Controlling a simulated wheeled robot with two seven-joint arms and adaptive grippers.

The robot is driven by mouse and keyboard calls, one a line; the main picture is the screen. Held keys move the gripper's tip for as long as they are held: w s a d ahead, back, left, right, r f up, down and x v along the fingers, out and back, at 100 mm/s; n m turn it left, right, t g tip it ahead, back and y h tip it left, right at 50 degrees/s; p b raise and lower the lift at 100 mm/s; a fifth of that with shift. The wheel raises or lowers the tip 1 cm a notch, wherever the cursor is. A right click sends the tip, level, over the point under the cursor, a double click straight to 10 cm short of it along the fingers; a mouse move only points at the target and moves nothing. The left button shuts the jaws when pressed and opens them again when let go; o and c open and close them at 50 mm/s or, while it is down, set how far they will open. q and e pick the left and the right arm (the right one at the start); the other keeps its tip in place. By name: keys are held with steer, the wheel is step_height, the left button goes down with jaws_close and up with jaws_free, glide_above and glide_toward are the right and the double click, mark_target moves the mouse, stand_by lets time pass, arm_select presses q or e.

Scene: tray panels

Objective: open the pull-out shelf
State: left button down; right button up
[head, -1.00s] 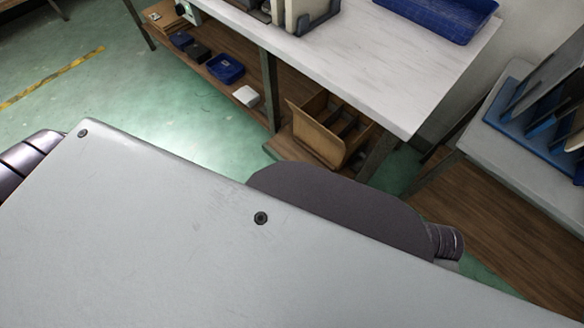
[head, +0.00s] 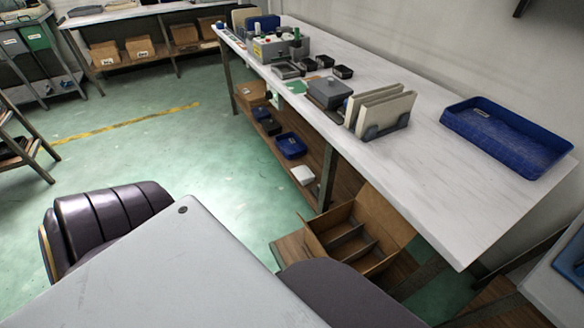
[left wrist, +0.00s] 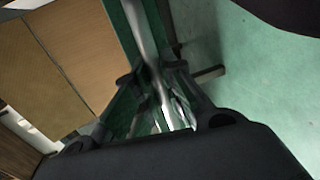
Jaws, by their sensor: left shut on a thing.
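My left gripper (left wrist: 154,80) shows in the left wrist view, with its dark fingers shut on a slim silvery bar (left wrist: 142,28). The bar runs up between the fingertips to the top of the picture. I cannot tell whether it is the pull-out shelf's handle. A flat tan panel (left wrist: 75,45) lies left of the bar, with green floor to the right. No pull-out shelf can be clearly made out in the head view. My left gripper is not visible there, and my right gripper is in neither view.
A long white-topped workbench (head: 425,175) runs along the wall, holding a blue tray (head: 520,150), upright cream panels (head: 385,105) and a grey control box (head: 280,47). A brown divided box (head: 345,240) is low under its near end. Green floor (head: 140,150) is open at left.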

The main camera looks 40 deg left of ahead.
arm_select(q)
steer(key=shift+s+a, duration=0.35)
steer(key=shift+s, duration=0.25)
steer(key=c, duration=1.5)
jaws_free()
steer(key=shift+d, duration=0.1)
steer(key=shift+s, duration=0.15)
steer(key=v, duration=1.1)
steer(key=shift+s, duration=0.3)
steer(key=shift+s+a, duration=0.15)
steer(key=shift+a, duration=0.1)
